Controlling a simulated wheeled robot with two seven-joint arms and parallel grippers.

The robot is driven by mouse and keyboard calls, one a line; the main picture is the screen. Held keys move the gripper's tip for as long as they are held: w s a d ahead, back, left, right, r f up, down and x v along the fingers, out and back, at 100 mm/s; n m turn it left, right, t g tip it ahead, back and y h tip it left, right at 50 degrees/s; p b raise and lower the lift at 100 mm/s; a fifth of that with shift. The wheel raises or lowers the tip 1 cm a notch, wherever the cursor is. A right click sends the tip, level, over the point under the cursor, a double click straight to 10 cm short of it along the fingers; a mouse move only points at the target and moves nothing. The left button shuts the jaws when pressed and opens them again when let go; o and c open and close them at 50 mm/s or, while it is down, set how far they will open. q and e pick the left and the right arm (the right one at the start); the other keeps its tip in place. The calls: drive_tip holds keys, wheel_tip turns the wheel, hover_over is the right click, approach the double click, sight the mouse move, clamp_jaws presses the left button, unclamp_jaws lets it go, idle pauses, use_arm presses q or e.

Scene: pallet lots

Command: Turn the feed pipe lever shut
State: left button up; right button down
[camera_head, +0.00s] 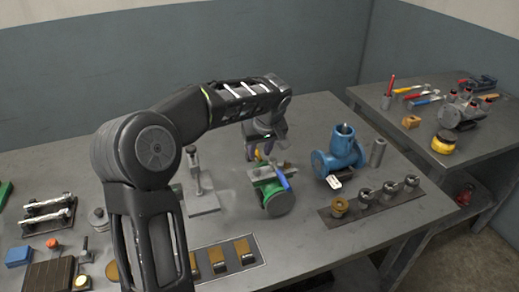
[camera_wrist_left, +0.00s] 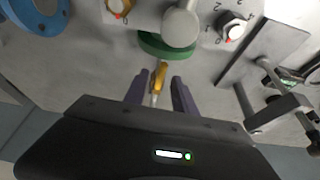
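A green valve body (camera_head: 277,203) stands on the bench in the head view, with a blue lever (camera_head: 282,178) on its near side. My left gripper (camera_head: 256,152) points down just behind this valve. In the left wrist view, a slim yellow lever (camera_wrist_left: 160,76) lies between the two purple fingers of my left gripper (camera_wrist_left: 159,90), with a gap on each side. The gripper is open. A green round part (camera_wrist_left: 165,46) shows just beyond the lever. I cannot tell which lever is the feed pipe's. My right gripper is not in view.
A blue pipe fitting (camera_head: 340,158) with a white tag stands to the right. A plate with several knobs (camera_head: 388,203) lies at the front right. A grey stand (camera_head: 198,185) is left of the valve. A side table (camera_head: 443,145) holds tools.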

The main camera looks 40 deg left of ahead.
use_arm(q)
clamp_jaws()
idle(0.4)
